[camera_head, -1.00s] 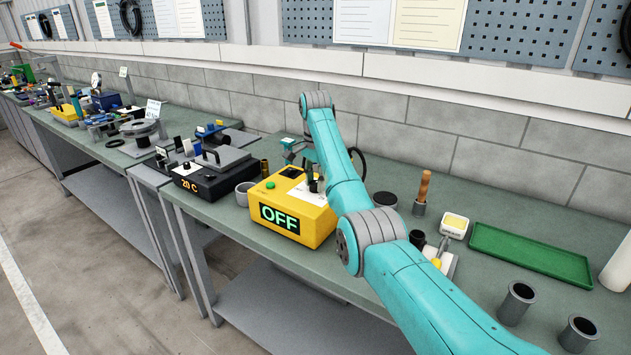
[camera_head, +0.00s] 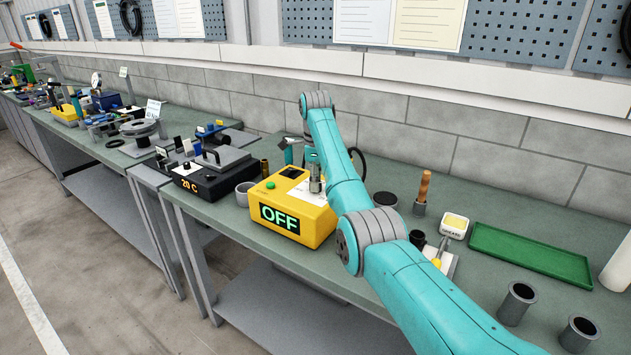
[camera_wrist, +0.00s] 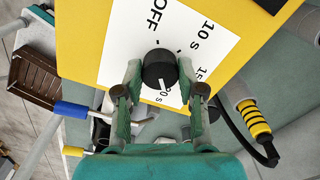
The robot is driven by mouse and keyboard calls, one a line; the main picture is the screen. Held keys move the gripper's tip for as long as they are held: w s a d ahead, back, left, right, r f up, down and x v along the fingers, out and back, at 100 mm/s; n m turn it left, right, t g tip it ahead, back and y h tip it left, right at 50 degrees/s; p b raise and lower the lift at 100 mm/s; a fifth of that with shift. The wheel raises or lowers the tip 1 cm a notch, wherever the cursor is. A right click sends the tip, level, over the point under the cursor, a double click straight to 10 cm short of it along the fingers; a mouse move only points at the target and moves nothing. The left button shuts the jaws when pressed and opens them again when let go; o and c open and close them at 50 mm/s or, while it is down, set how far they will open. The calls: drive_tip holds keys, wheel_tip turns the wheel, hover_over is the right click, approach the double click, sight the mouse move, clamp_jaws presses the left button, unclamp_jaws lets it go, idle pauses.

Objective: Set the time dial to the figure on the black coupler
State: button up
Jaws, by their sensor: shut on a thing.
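The time dial is a round black knob (camera_wrist: 159,69) on a white scale plate (camera_wrist: 125,40) marked OFF, 10 s, 15 s and 20 s. A small white mark on it points toward the bottom of the wrist view. The yellow box (camera_head: 318,228) carrying the dial shows OFF on its front display (camera_head: 280,217). My gripper (camera_wrist: 160,75) is shut on the knob, one finger on each side. In the head view my gripper (camera_head: 316,186) is over the box's top. I cannot tell which dark part is the black coupler, and no figure on one is readable.
A green tray (camera_head: 530,254), a wooden-handled tool (camera_head: 423,188) and dark cylindrical parts (camera_head: 517,302) lie right of my arm. A grey ring (camera_head: 245,193) and a black unit reading 20 C (camera_head: 205,182) stand to the left. A brick wall is behind.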

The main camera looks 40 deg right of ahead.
drive_tip(key=shift+m, duration=0.6)
drive_tip(key=o, duration=1.1)
drive_tip(key=shift+o, duration=0.2)
